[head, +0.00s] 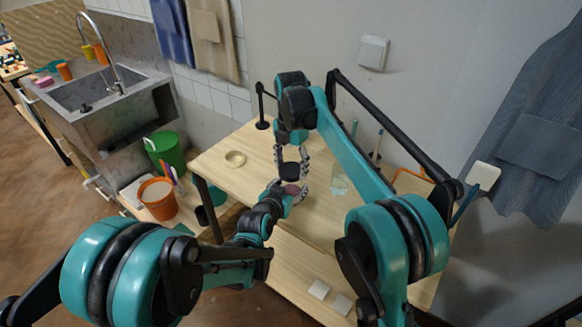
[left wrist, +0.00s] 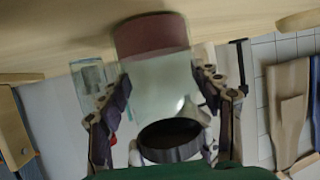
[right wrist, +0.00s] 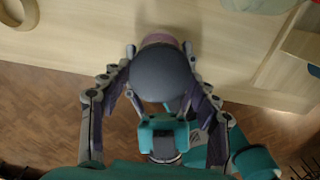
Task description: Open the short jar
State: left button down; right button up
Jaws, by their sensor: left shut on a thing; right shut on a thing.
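The short jar (left wrist: 155,75) is clear with a reddish-brown layer at its base. My left gripper (left wrist: 168,95) is shut on its body, one finger on each side. In the head view my left gripper (head: 287,191) comes in low from the left. The dark round lid (right wrist: 165,74) is between the fingers of my right gripper (right wrist: 160,85), which is shut on it from above. The lid also shows in the head view (head: 291,171), directly above the jar's pinkish part. I cannot tell whether the lid touches the jar's rim.
The wooden table (head: 226,177) bears a pale ring (head: 235,159) at left and a clear glass vessel (head: 340,181) right of the jar. A black stand (head: 262,124) is at the back. Buckets and a sink are left of the table.

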aim_at(291, 169)
jog(key=shift+r, duration=2)
pick_arm(q)
jog(key=shift+c, duration=1.3)
grip_release()
